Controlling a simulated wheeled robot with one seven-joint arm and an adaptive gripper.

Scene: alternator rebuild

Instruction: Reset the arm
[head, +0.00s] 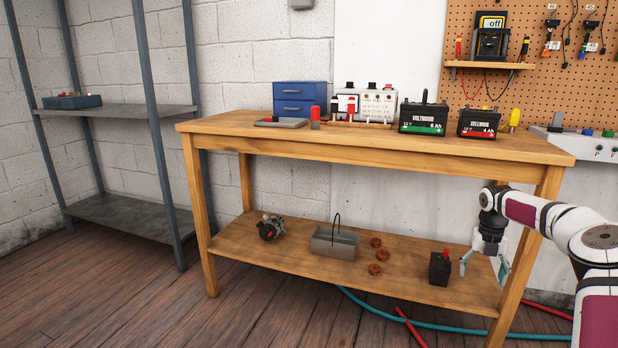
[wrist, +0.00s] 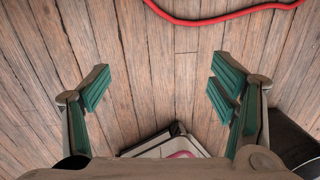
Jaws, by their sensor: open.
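My arm reaches in from the right side of the head view, bent at the elbow and pointing down. My gripper (head: 483,272) hangs in front of the right end of the workbench, near the height of its lower shelf. In the wrist view my gripper (wrist: 163,92) shows two green-padded fingers spread wide apart. Nothing is between them except the wooden floor (wrist: 165,60) some way below. The gripper is open and empty.
The workbench (head: 330,146) carries batteries and boxes on top. Its lower shelf (head: 405,284) holds an alternator (head: 270,227), a metal basket (head: 335,243), several copper-coloured parts and a small black box (head: 440,267) just left of my gripper. A red hose (wrist: 215,18) crosses the floor.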

